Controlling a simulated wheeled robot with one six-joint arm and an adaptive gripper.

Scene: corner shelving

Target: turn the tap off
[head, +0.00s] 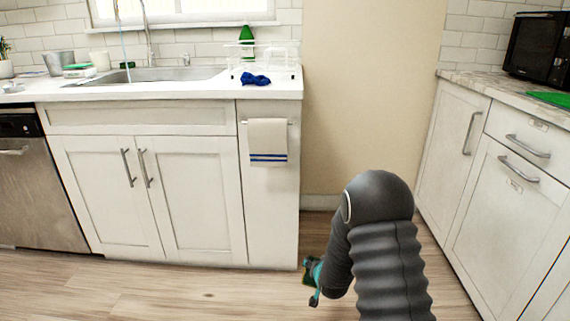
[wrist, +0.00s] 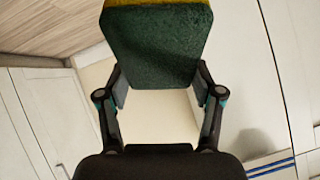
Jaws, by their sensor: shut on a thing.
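The tap (head: 148,38) stands behind the sink (head: 172,75) on the left counter, its top cut off by the picture edge. A thin bluish stream (head: 122,42) runs down from its spout into the sink. My gripper (head: 313,283) is low, near the floor, right of the sink cabinet and far from the tap. In the wrist view my gripper (wrist: 158,88) is shut on a green sponge with a yellow layer (wrist: 153,45), one finger on each side. The sponge shows only as a small dark patch in the head view (head: 305,281).
A dish rack (head: 268,58), a blue cloth (head: 256,79) and a green bottle (head: 247,40) are right of the sink. A towel (head: 267,140) hangs on the cabinet front. A microwave (head: 540,48) is on the right counter. Floor (head: 190,293) before the sink is clear.

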